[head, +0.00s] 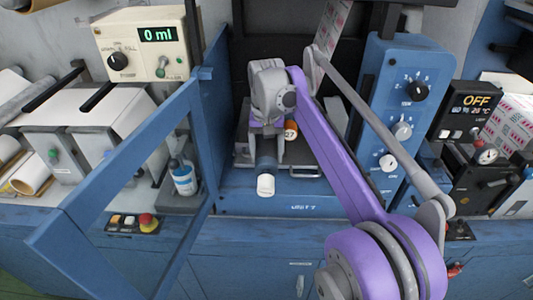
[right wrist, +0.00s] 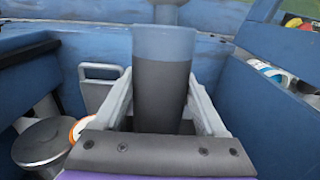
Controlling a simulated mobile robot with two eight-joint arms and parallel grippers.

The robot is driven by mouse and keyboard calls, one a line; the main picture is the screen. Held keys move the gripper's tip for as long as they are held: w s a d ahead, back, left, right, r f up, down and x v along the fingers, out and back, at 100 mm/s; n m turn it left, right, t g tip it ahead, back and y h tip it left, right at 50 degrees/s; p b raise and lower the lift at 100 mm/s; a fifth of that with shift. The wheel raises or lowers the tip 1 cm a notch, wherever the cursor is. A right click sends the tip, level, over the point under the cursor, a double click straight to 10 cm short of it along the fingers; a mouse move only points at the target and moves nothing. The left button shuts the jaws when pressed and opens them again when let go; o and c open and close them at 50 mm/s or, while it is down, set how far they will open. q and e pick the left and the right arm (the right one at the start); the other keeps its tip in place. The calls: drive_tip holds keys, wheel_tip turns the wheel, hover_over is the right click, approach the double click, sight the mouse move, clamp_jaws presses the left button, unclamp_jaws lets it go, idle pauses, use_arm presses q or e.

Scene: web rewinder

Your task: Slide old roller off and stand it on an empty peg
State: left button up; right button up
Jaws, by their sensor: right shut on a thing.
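The roller (right wrist: 163,70), dark grey with a blue band towards its far end, lies between the two light fingers of my right gripper (right wrist: 163,95) in the right wrist view. The gripper is shut on it. A pale round end piece (head: 265,185) points towards the camera. I cannot tell whether the roller is still on its shaft. No empty peg can be made out. My left gripper is out of view.
A blue door frame (head: 130,165) stands open at the left. A bottle (head: 183,177) stands beside the opening. An orange-marked cylinder (head: 291,130) sits just right of the gripper. A blue knob panel (head: 405,110) stands at the right.

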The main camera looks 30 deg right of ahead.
sight(266, 163)
drive_tip(key=shift+r, duration=0.2)
idle(0.3)
drive_tip(key=shift+s+a, duration=0.5)
drive_tip(key=shift+s, duration=0.35)
drive_tip(key=shift+s+a, duration=0.55)
drive_tip(key=shift+s, duration=0.3)
drive_tip(key=shift+s+a, duration=0.5)
drive_tip(key=shift+s, duration=0.35)
drive_tip(key=shift+s+a+b, duration=0.15)
drive_tip(key=shift+s+a, duration=0.55)
drive_tip(key=shift+s, duration=0.45)
drive_tip(key=shift+s+a+b, duration=0.1)
drive_tip(key=shift+s+a, duration=0.6)
drive_tip(key=shift+s, duration=0.45)
drive_tip(key=shift+s+a+b, duration=0.15)
drive_tip(key=shift+s+a, duration=0.55)
drive_tip(key=shift+s, duration=0.45)
drive_tip(key=shift+s+a+r+p, duration=0.35)
drive_tip(key=shift+s+a, duration=0.5)
drive_tip(key=shift+s, duration=0.6)
drive_tip(key=shift+s+a+r+p, duration=0.3)
drive_tip(key=shift+s+a, duration=0.6)
drive_tip(key=shift+s, duration=0.5)
drive_tip(key=shift+s+a+r+p, duration=0.35)
drive_tip(key=shift+s+a, duration=0.5)
drive_tip(key=shift+s, duration=0.6)
